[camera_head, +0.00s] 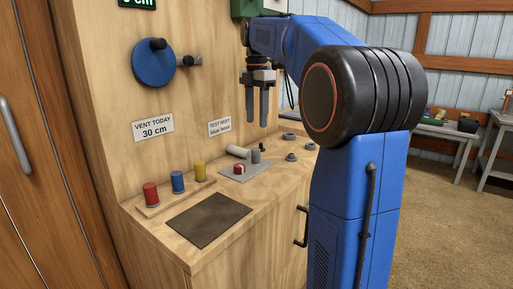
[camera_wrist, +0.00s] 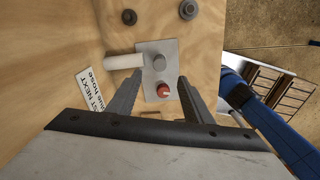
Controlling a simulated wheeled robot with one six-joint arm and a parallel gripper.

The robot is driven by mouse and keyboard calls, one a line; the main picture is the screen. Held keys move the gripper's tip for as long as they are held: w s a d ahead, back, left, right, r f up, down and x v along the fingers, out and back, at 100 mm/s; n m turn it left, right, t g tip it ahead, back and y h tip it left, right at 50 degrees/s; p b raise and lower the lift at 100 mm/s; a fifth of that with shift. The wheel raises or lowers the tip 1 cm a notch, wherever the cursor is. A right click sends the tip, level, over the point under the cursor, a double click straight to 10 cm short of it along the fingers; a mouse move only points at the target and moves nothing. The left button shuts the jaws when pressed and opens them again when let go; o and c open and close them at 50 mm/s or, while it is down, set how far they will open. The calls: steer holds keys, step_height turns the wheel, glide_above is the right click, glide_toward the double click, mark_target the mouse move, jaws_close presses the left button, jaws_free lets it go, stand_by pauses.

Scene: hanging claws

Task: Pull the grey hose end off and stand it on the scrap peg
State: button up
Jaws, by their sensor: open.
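A grey plate (camera_head: 228,172) on the wooden worktop carries a small upright grey piece (camera_head: 256,157) and a red knob (camera_head: 239,169). A pale grey cylinder (camera_head: 238,152) lies sideways behind them. In the wrist view the cylinder (camera_wrist: 122,61) ends close to the round grey piece (camera_wrist: 159,63), beside the red knob (camera_wrist: 163,90). I cannot tell which of these is the grey hose end. No peg is clearly marked as scrap. My gripper (camera_head: 264,118) is open, points down and hangs empty above the back of the worktop. Its fingers show in the wrist view (camera_wrist: 158,80), either side of the plate.
Red (camera_head: 151,194), blue (camera_head: 178,181) and yellow (camera_head: 200,171) pieces stand on a wooden strip. A dark mat (camera_head: 210,220) lies in front. Several dark round fittings (camera_head: 291,157) sit at the right. A blue wheel (camera_head: 153,63) juts from the panel.

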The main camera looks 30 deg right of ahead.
mark_target(257, 149)
step_height(257, 149, down, 13)
stand_by(0.5)
jaws_close()
steer(key=shift+r, duration=0.65)
stand_by(0.6)
steer(key=c, duration=0.8)
jaws_free()
jaws_close()
steer(key=shift+r, duration=0.1)
